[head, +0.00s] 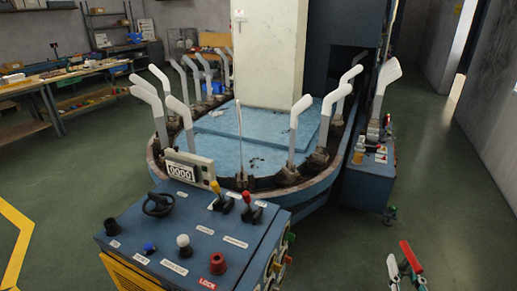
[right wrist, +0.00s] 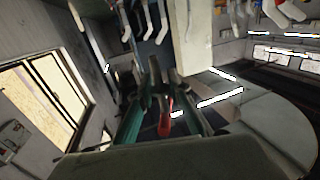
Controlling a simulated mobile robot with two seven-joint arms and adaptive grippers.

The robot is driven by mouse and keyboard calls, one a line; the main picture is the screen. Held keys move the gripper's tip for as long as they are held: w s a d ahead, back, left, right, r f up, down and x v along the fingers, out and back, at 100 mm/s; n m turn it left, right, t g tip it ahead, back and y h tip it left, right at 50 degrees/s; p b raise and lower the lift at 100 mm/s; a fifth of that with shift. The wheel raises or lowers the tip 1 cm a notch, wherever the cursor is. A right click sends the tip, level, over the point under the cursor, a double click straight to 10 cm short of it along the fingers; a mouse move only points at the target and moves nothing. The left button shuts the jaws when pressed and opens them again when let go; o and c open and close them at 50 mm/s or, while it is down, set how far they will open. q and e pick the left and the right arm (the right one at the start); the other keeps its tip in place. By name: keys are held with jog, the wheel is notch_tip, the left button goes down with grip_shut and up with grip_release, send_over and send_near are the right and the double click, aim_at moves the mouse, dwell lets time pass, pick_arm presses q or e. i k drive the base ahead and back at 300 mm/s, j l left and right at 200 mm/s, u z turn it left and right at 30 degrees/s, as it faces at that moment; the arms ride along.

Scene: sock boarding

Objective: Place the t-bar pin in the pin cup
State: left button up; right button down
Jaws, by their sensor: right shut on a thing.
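My right gripper (head: 405,266) is at the bottom right of the head view, over the green floor and in front of the machine. It is shut on a red piece (head: 411,256), which I take to be the t-bar pin. In the right wrist view the red piece (right wrist: 165,118) shows between the dark teal fingers of my right gripper (right wrist: 160,90). Its far end is hard to make out. I cannot pick out the pin cup for certain in either view. My left gripper is not in view.
A blue control console (head: 190,240) with levers and knobs stands at the front. Behind it, white leg forms (head: 180,108) stand around an oval machine table (head: 215,155). A small side unit (head: 370,180) with coloured parts is at the right. The floor right of it is clear.

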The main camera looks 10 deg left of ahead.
aim_at(114, 230)
jog(key=u, duration=0.4)
jog(key=j+u, duration=0.15)
jog(key=u, duration=0.65)
jog(key=i+j, duration=0.15)
jog(key=j, duration=0.25)
jog(key=i+j, duration=0.15)
jog(key=j, duration=0.2)
jog(key=i+j, duration=0.15)
jog(key=j, duration=0.25)
jog(key=i+j, duration=0.2)
jog(key=j, duration=0.15)
